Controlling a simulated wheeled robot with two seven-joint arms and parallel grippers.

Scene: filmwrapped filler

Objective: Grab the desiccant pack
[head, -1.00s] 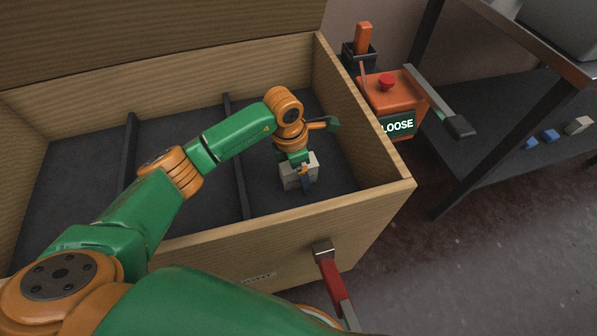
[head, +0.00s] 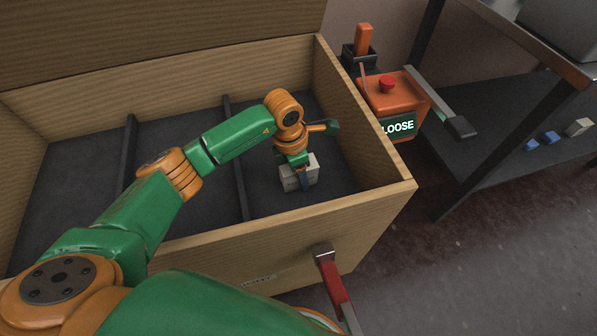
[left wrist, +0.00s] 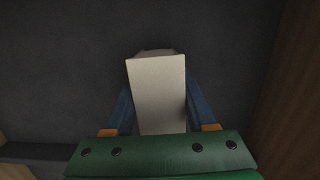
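The desiccant pack, apparently the pale off-white block (head: 288,180), stands on the dark floor of the wooden crate's right-hand compartment. It also shows in the left wrist view (left wrist: 158,92), where its pale face points at the camera. My left gripper (head: 305,176) reaches down onto it from above. In the left wrist view its blue fingers (left wrist: 158,108) lie along both sides of the block, with no clear gap. The fingertips are partly hidden by the block. My right gripper is not in view.
The wooden crate (head: 368,203) has dark dividers (head: 236,160) and high walls close around my left arm. An orange box (head: 394,91) with a red button and a "LOOSE" display stands beyond its right wall. A dark shelf (head: 500,125) with small blocks is at right.

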